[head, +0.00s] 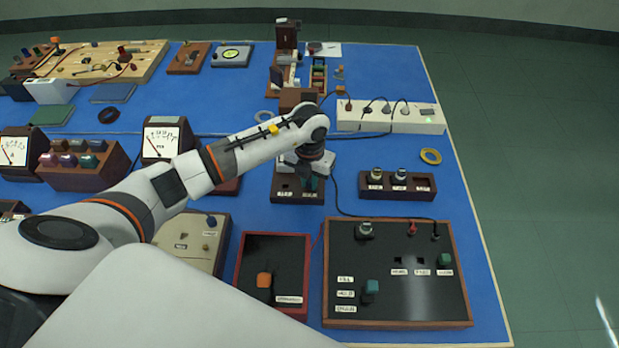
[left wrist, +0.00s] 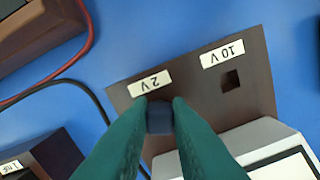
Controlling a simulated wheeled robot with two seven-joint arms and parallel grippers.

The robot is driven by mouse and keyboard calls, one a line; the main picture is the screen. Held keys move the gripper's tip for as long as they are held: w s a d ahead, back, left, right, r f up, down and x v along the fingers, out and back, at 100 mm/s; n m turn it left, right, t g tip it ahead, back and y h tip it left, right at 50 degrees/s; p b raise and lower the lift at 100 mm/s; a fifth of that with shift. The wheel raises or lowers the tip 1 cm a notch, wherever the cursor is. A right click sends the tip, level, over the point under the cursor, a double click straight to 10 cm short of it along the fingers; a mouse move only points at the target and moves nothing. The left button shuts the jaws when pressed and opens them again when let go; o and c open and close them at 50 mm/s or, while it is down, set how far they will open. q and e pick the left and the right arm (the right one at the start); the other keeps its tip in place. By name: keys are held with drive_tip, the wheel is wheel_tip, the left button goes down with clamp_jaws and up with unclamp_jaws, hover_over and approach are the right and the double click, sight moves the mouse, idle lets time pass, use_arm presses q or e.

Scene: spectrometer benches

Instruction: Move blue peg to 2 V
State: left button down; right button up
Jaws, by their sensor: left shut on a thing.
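My left gripper (head: 311,182) reaches down over a small dark block (head: 284,196) near the middle of the bench. In the left wrist view its green fingers (left wrist: 159,106) are shut on the dark blue peg (left wrist: 160,118). The peg is right beside the "2 V" label (left wrist: 150,82), over that label's place on the dark block (left wrist: 262,95). The fingers hide its lower end, so I cannot tell whether it is seated. The square hole by the "10 V" label (left wrist: 222,53) is empty. My right gripper is not in view.
A dark panel with knobs and switches (head: 420,300) and a black box with an orange switch (head: 285,252) lie at the front. A socket block (head: 398,188) is to the right, behind it a white power strip (head: 405,116). Cables run nearby.

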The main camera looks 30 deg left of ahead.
use_arm(q)
drive_tip(key=c, duration=1.3)
unclamp_jaws()
drive_tip(key=shift+o, duration=0.2)
wheel_tip(320, 180, up, 12)
drive_tip(key=b, duration=0.1)
drive_tip(key=shift+b, duration=0.35)
